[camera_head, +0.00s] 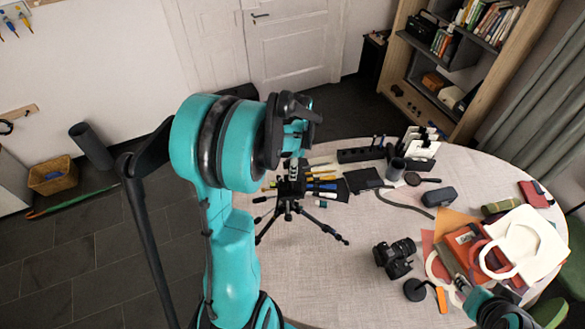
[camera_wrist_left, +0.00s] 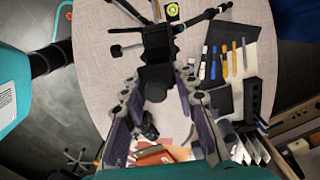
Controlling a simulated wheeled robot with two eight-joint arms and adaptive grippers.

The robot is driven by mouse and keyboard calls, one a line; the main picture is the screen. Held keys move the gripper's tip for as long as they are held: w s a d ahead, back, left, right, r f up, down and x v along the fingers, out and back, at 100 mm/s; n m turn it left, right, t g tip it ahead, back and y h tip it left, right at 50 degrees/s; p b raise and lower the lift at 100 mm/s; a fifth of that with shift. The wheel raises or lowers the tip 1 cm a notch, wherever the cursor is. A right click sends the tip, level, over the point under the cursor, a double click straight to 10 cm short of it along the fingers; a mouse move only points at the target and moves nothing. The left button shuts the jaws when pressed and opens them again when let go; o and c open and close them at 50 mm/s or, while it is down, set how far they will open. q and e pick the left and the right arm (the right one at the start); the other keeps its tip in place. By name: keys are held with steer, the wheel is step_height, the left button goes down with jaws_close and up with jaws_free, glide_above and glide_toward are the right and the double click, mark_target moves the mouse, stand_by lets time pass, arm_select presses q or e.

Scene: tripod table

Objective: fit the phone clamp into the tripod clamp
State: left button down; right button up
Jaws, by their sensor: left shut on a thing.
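The black tripod (camera_head: 287,208) stands on the round table with its legs spread. Its dark head with a yellow-green bubble level (camera_wrist_left: 172,11) shows in the wrist view, and the tripod clamp (camera_wrist_left: 156,40) lies just beyond my fingers. My left gripper (camera_head: 294,160) is directly over the tripod top, partly hidden by my own wrist. In the wrist view its fingers (camera_wrist_left: 158,82) are shut on a dark piece, apparently the phone clamp (camera_wrist_left: 155,84). I cannot tell whether this piece touches the tripod clamp. Part of my right arm shows at the lower right.
Screwdrivers and other tools (camera_head: 322,186) lie behind the tripod, beside a dark case (camera_head: 363,179). A camera (camera_head: 396,257) stands to the right, near a red box (camera_head: 466,241) and white ring-shaped parts (camera_head: 512,248). The table (camera_head: 305,280) is clear in front of the tripod.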

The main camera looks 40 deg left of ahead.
arm_select(q)
steer(key=shift+f+b, duration=0.75)
steer(key=shift+f, duration=0.05)
steer(key=c, duration=1.1)
jaws_free()
steer(key=shift+r, duration=0.1)
steer(key=r, duration=1.1)
steer(key=shift+w+d+r, duration=0.2)
steer(key=shift+d+r, duration=0.05)
steer(key=shift+r, duration=0.15)
